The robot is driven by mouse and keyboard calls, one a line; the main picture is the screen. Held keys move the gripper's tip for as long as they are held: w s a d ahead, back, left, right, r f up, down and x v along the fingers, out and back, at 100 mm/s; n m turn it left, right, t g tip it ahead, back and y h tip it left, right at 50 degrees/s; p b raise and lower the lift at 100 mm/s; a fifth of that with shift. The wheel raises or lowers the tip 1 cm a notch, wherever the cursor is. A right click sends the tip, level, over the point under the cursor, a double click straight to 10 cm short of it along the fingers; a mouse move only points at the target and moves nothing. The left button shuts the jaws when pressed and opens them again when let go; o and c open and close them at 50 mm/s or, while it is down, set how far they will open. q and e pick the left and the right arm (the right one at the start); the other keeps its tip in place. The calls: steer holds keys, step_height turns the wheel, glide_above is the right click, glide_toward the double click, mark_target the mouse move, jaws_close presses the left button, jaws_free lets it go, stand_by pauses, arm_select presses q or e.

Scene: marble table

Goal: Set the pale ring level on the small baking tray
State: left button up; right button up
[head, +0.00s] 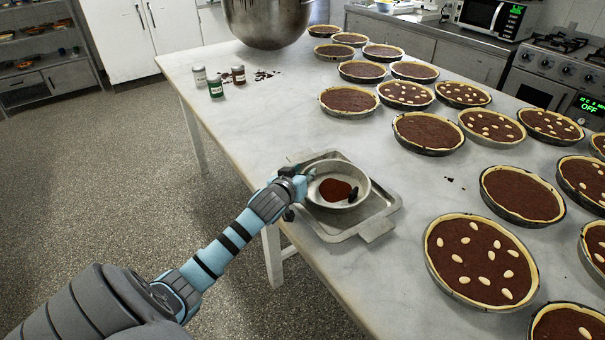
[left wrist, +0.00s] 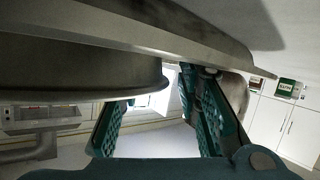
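The pale ring (head: 364,190) is a round, light metal band inside the small baking tray (head: 379,226), towards its far side. It looks about level. A red-brown patch (head: 335,189) and a small dark piece show inside it. My left gripper (head: 302,184) is at the ring's left side. In the upside-down left wrist view, its teal fingers (left wrist: 162,105) are spread apart, with nothing clamped between them. The ring's dark, shaded wall (left wrist: 80,75) shows beside them, under the tray edge (left wrist: 190,35). Whether a finger touches the ring is unclear. My right gripper is out of view.
Several chocolate tarts (head: 481,261) fill the right side of the marble table (head: 270,130). Three small jars (head: 215,84) stand at the far left, near a big mixing bowl (head: 267,20). The marble between the jars and the tray is clear.

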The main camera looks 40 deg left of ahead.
arm_select(q)
steer(key=shift+s+d+r, duration=0.1)
steer(key=shift+s+r, duration=0.2)
steer(key=shift+s, duration=0.05)
steer(key=p+v, duration=0.2)
steer(key=v, duration=0.9)
steer(key=shift+s+r+p, duration=0.1)
steer(key=shift+s+p, duration=0.05)
steer(key=shift+p, duration=0.25)
